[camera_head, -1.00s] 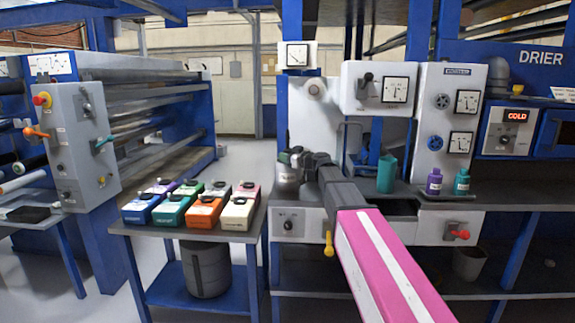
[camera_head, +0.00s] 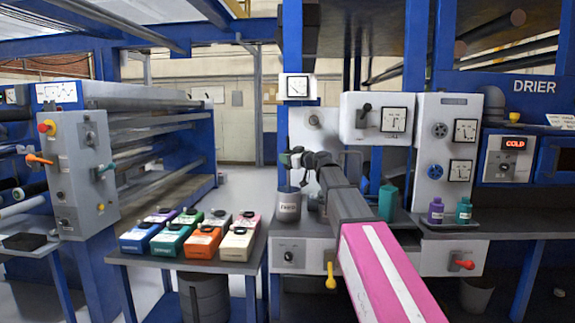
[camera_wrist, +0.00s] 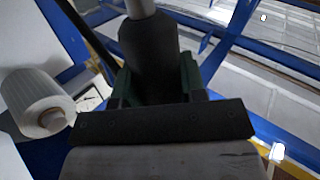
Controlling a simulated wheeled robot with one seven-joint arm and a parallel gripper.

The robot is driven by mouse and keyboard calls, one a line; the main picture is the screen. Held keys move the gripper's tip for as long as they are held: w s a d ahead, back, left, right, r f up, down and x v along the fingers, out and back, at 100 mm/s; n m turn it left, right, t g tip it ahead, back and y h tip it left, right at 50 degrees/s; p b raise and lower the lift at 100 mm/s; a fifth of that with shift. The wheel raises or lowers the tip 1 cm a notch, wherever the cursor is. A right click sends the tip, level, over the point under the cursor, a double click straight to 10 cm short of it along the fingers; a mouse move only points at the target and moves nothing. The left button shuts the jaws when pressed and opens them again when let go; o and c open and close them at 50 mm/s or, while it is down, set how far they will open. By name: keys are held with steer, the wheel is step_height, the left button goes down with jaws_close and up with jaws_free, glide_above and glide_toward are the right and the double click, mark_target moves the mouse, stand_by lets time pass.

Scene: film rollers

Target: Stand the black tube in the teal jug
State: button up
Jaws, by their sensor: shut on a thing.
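My gripper (camera_head: 292,160) is shut on the black tube (camera_wrist: 148,62), which lies between its dark green fingers in the wrist view. A lighter grey end of the tube runs out of the top of that view. In the head view the tube is too small and dark to make out clearly. The gripper is above a grey labelled pot (camera_head: 289,208), left of the teal jug. The teal jug (camera_head: 388,203) stands upright on the machine's ledge, to the right of my forearm. The jug's inside is hidden.
Purple (camera_head: 436,211) and teal (camera_head: 464,211) bottles stand right of the jug. A dial panel (camera_head: 378,117) hangs above the ledge. Several coloured boxes (camera_head: 203,242) cover the table at left. A white roll (camera_wrist: 38,100) shows in the wrist view.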

step_height(320, 180, up, 13)
stand_by(1.5)
